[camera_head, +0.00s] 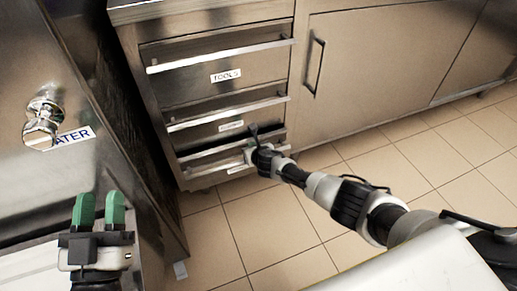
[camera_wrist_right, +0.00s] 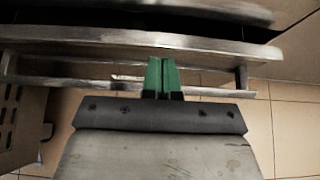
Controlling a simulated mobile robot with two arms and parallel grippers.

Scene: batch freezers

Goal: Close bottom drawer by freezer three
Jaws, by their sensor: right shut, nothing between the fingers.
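The bottom drawer (camera_head: 205,167) is the lowest in a steel drawer stack, and a dark gap above its front shows it standing slightly open. In the right wrist view the drawer's front edge (camera_wrist_right: 90,38) and its bar handle (camera_wrist_right: 60,85) run across the picture. My right gripper (camera_wrist_right: 161,75) is shut and empty, its green fingertips at the drawer front, over the handle bar; I cannot tell whether they touch. In the head view my right arm reaches down to this drawer, its fingers hidden. My left gripper (camera_head: 99,208) is open and empty, away from the drawers.
Above are a drawer labelled TOOLS (camera_head: 190,75) and a middle drawer (camera_head: 190,134). A steel cabinet door (camera_head: 375,60) stands to the right. A steel machine with a tap (camera_head: 42,125) is at the left. Tiled floor (camera_head: 270,235) lies clear in front.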

